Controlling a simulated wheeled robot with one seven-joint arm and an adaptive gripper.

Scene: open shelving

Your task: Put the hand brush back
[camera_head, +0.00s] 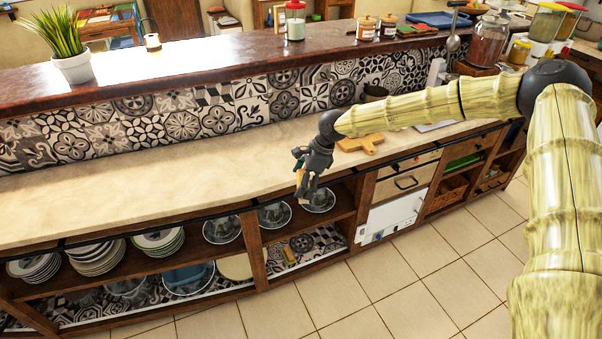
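My gripper (307,187) hangs fingers-down in front of the counter's front edge, above the open shelf bay. A small tan, light-wood piece (300,177) shows between and beside its fingers. It looks like the hand brush held upright, though it is small and mostly covered by the fingers. The bristles cannot be made out clearly.
The beige counter (180,175) is mostly clear; a wooden board (360,143) lies right of my gripper. Plates (158,243) and metal bowls (275,214) fill the shelves below. A wooden upright (254,250) divides the bays. A small yellowish block (288,254) lies on the lower shelf.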

